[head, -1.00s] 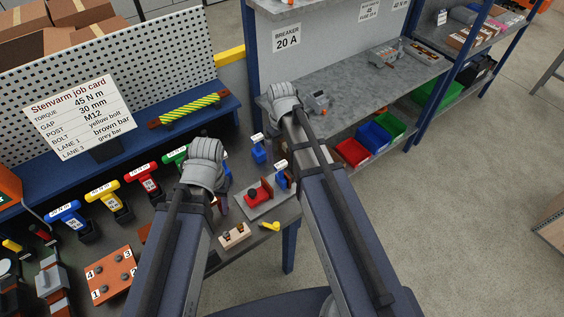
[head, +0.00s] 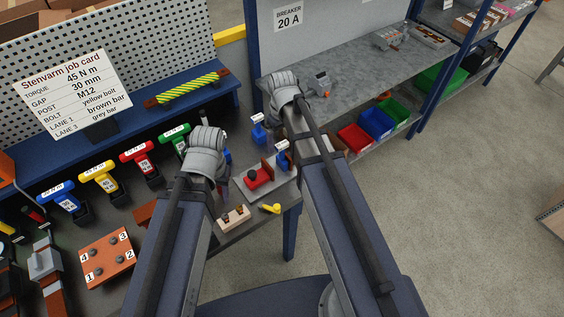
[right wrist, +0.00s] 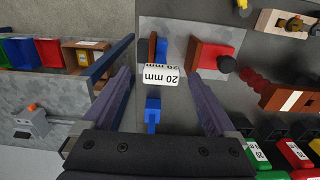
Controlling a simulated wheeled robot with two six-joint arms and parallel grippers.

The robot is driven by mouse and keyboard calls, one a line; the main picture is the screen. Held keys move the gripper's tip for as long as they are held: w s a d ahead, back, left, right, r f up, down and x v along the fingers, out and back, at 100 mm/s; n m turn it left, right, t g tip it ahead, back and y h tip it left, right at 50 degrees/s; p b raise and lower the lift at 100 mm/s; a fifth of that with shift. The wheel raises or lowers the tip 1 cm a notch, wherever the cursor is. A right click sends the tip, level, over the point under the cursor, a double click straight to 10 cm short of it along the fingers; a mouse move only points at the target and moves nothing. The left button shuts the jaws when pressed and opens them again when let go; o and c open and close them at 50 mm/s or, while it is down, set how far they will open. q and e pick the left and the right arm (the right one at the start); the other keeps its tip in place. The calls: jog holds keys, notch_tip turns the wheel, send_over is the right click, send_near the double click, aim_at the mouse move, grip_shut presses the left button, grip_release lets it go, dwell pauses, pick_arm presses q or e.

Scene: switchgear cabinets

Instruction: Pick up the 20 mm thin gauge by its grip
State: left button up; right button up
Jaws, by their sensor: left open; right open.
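Two blue gauges with white labels show at the bench's right end. One blue gauge (head: 258,133) stands at the back. The other blue gauge (head: 282,157) stands by a red block (head: 258,178). In the right wrist view, a white label (right wrist: 160,76) reading 20 mm faces me, with a blue part (right wrist: 152,112) below it. A second label behind it is partly hidden. My right gripper (right wrist: 158,71) is open, its fingers to either side of the label, not closed on it. My left gripper (head: 208,158) is over the bench; its fingertips are mostly hidden.
Colored T-handled tools (head: 100,180) stand in a row at left. A wooden block (head: 234,218) and yellow piece (head: 270,208) lie near the front edge. A grey shelf (head: 350,70) and colored bins (head: 376,122) are at right.

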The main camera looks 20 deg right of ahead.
aim_at(282, 156)
notch_tip(282, 156, down, 3)
jog(key=shift+f+b, duration=0.15)
jog(key=shift+b, duration=1)
grip_shut()
